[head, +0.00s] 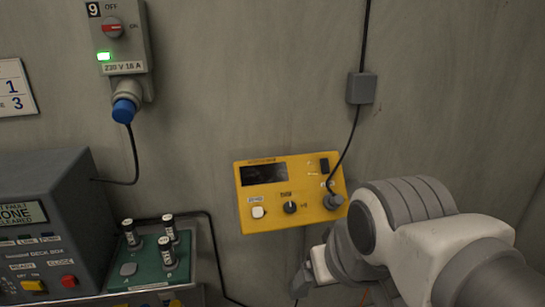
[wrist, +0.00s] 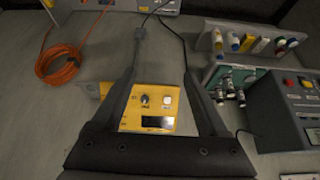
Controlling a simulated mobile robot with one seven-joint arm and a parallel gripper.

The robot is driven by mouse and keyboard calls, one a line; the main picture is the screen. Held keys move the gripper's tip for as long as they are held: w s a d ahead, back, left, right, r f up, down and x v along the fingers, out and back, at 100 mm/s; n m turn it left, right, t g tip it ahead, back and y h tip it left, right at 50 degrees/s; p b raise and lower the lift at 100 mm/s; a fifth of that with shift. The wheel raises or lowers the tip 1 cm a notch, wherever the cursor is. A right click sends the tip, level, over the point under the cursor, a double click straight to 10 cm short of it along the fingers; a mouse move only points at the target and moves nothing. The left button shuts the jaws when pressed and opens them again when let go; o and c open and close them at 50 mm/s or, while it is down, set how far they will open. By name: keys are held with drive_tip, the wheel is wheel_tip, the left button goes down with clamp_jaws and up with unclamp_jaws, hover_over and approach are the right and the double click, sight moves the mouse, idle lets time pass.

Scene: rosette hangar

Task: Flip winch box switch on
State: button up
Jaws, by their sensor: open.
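A yellow control box (head: 270,222), likely the winch box, is on the grey wall in the head view. Its top label is too small to read. It has a dark display (head: 263,174), a black rocker switch (head: 324,166) at upper right, a black knob (head: 290,207) and a white button (head: 258,212). I cannot tell the switch's position. My gripper (head: 312,272) is below the box's lower right. In the wrist view my open, empty gripper (wrist: 160,78) has its fingers spread before the yellow box (wrist: 130,121), which appears upside down; the left finger covers part of it.
A grey breaker box (head: 130,45) with a red switch and blue plug is at upper left. A grey console (head: 60,195) and a green panel (head: 190,262) with several cylinders are at left. A cable rises from the box to a junction box (head: 361,88). An orange coil (wrist: 62,62) shows in the wrist view.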

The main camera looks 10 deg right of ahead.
clamp_jaws()
idle(1.4)
